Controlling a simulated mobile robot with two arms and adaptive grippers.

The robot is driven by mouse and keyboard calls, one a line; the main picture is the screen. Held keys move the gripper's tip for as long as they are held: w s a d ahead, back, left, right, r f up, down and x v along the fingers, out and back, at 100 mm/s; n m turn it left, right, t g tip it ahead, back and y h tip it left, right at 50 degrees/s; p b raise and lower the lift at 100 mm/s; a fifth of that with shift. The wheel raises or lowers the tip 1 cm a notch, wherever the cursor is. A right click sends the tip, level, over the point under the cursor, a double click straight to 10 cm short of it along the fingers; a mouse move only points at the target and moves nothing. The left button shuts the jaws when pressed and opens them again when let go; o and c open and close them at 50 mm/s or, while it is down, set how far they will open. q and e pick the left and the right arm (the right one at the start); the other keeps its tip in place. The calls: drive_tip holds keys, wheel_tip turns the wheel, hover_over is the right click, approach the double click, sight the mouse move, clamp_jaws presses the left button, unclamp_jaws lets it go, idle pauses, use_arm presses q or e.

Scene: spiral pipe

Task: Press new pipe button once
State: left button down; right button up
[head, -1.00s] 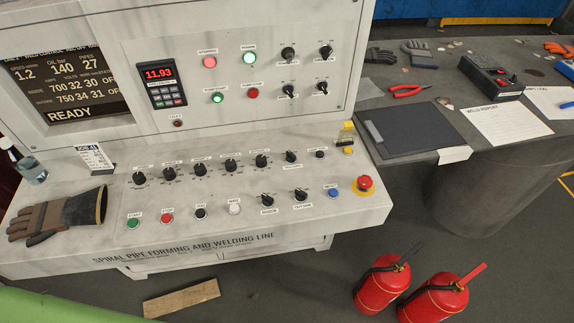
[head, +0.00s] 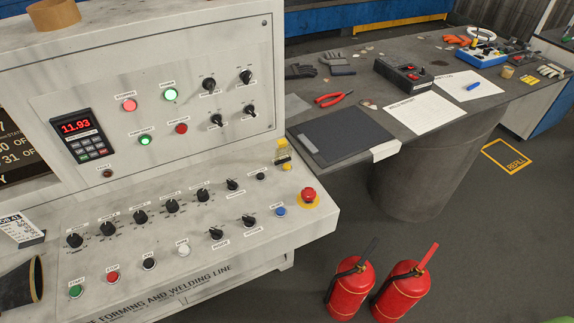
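The control desk (head: 255,215) fills the left of the head view. Along its front edge run a green start button (head: 76,291), a red stop button (head: 113,277), a black button (head: 149,263), a white button (head: 183,250) and a blue button (head: 280,211). The small labels by the black, white and blue buttons are too blurred to read surely, so I cannot tell which is the new pipe button. A red mushroom button (head: 309,195) on a yellow base sits at the desk's right corner. Neither of my grippers is in view.
Several black knobs (head: 140,217) stand behind the buttons. Two fire extinguishers (head: 349,287) (head: 399,290) stand on the floor. A cluttered worktable (head: 440,110) is at right.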

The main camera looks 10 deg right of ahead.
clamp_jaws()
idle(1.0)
